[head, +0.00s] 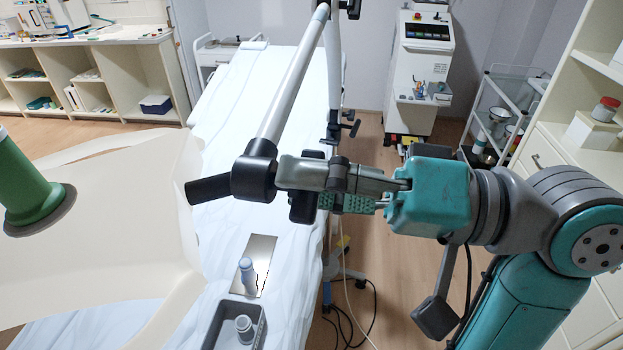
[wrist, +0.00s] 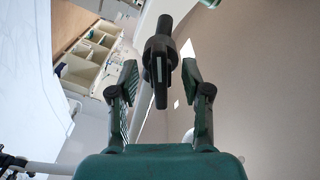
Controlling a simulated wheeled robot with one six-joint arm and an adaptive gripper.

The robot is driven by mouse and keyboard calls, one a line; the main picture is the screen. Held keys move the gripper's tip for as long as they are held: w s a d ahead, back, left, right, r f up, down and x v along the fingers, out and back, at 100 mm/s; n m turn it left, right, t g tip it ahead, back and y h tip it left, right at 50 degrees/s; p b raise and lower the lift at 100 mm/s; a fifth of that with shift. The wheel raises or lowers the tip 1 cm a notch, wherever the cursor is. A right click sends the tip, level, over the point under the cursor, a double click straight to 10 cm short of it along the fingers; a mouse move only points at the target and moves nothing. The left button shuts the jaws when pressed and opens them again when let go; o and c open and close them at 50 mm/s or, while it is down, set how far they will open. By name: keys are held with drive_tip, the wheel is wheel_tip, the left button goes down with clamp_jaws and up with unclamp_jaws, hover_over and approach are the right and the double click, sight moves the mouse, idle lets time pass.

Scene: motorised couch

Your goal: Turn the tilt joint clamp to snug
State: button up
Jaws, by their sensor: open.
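The tilt joint (head: 255,172) is a black hub at the lower end of a pale grey boom, with a black stub (head: 208,189) pointing left. In the wrist view, the hub (wrist: 161,50) lies ahead of my gripper. A black clamp lever (wrist: 161,88) with a pale line hangs from it, between my two fingers (wrist: 160,72). Gaps show on both sides of the lever, so I see no contact. In the head view, my gripper (head: 292,188) is at the right side of the hub and hides most of the lever. My gripper is open.
The couch (head: 225,110) under a white sheet lies below the joint. A green cylinder (head: 28,185) on a cream panel stands at left. A grey tray (head: 235,325) is at the front. A white machine (head: 420,70) and trolley (head: 500,120) stand behind at right.

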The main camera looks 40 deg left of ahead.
drive_tip(key=v, duration=1.2)
